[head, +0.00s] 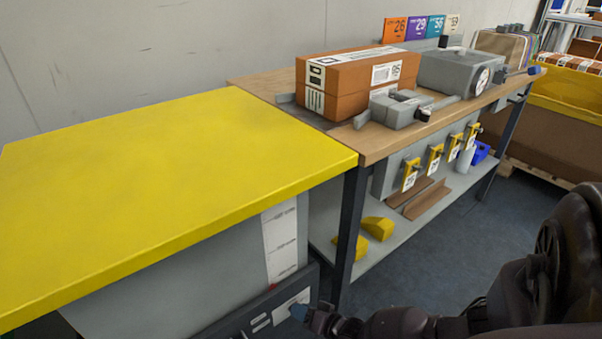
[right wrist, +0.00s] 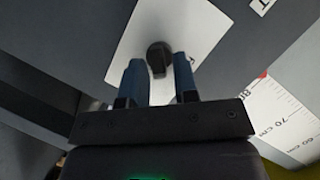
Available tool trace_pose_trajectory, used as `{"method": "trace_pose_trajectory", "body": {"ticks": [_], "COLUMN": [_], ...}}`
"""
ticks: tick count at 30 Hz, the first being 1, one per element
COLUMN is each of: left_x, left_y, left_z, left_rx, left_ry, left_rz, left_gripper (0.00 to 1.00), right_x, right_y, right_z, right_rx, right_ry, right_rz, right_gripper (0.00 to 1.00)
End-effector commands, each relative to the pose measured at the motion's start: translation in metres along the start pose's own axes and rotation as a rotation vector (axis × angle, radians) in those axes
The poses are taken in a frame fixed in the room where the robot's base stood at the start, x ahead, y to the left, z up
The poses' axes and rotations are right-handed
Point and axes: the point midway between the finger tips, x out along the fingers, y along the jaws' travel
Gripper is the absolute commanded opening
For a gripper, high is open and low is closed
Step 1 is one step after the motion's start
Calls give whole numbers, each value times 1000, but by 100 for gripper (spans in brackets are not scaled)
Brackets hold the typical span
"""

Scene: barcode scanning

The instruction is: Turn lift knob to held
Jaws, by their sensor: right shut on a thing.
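The lift knob (right wrist: 159,56) is small and black and sits on a white label plate (right wrist: 145,28) on a dark panel. In the right wrist view it shows at the tips of my right gripper (right wrist: 158,78), between the two blue fingers, which are shut on it. In the head view my right gripper (head: 299,312) reaches the dark control panel (head: 262,318) below the yellow-topped lift (head: 170,170). The knob is hidden there, and the label's setting words are too small or covered to read. My left gripper is not in view.
A height scale (head: 280,240) runs up the lift's side. A wooden workbench (head: 250,85) adjoins the yellow top, with a brown box (head: 345,95) and grey devices on it. Yellow blocks (head: 378,228) lie on its lower shelf. The yellow top is bare.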

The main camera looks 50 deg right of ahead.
Motion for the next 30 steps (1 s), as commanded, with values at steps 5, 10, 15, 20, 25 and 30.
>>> {"method": "trace_pose_trajectory", "body": {"ticks": [5, 10, 15, 20, 25, 30], "left_x": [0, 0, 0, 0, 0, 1], "left_y": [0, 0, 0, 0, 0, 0], "left_z": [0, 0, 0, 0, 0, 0], "left_rx": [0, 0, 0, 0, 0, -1], "left_ry": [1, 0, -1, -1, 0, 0], "left_rz": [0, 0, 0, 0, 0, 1], "left_gripper": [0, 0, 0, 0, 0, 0], "right_x": [3, 3, 4, 4, 4, 5], "right_y": [2, 3, 4, 5, 6, 6], "right_z": [-1, 0, 0, 1, 1, 1], "right_rx": [152, 300, 434, 536, 610, 655], "right_ry": [1, 2, 3, 4, 4, 5], "right_rz": [-65, -127, -182, -224, -255, -275], "right_gripper": [4, 4, 4, 4, 4, 4]}}
